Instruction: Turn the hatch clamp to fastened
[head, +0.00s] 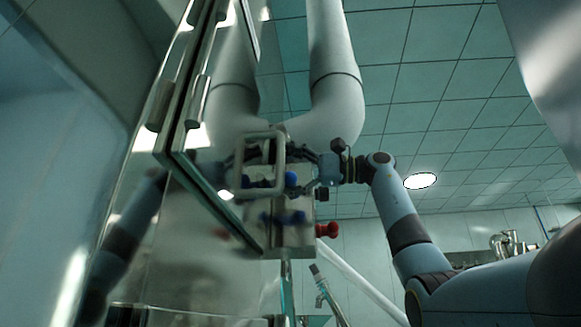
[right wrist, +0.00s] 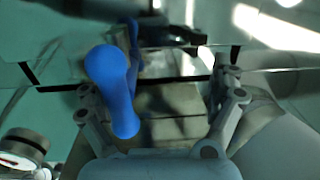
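The hatch clamp shows as a blue knob (head: 291,179) on a metal bracket beside the hatch door in the head view. In the right wrist view the clamp's blue handle (right wrist: 112,88) stands large between my fingers, closer to the left one. My right gripper (head: 318,168) is at the clamp, and in the right wrist view its fingers (right wrist: 155,88) are spread apart on either side of the handle. I cannot tell whether a finger touches it. The hatch door (head: 180,110) is a glass panel at the left. My left gripper is not in view.
A square metal handle (head: 240,165) sits on the door. A red knob (head: 328,230) sticks out below the clamp. A thick grey pipe (head: 335,95) bends behind my right gripper. The glass mirrors my arm and the knobs. A round gauge (right wrist: 22,150) shows at lower left.

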